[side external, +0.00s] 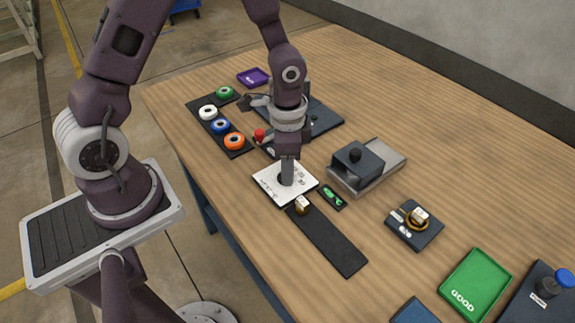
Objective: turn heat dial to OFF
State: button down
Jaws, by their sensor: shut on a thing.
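The heat dial (281,180) is a dark knob on a white square panel (304,183) with small printed marks, near the middle of the table. My gripper (287,177) points straight down over the panel and is shut on the dial. The fingers cover most of the dial, so its pointer and setting cannot be made out. The panel's print is too small to read.
A dark strip (335,244) with a small block (302,204) lies in front of the panel. A small green-marked plate (334,196) and a grey box device (358,165) stand to its right. Colored rings (234,141) sit behind left. Open wood lies at the back right.

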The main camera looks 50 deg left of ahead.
jog(key=c, duration=1)
grip_release()
jog(key=shift+o, duration=0.2)
notch_tip(320, 180, up, 7)
jog(key=shift+r, duration=0.1)
jog(key=shift+a+r, duration=0.1)
jog(key=shift+r, duration=0.2)
jog(key=s+r+n+t, duration=0.5)
jog(key=s+r+n, duration=0.2)
jog(key=s+r, duration=0.8)
jog(key=shift+s+a+r+t, duration=0.3)
jog(key=shift+s+a+r, duration=0.15)
jog(key=shift+r, duration=0.4)
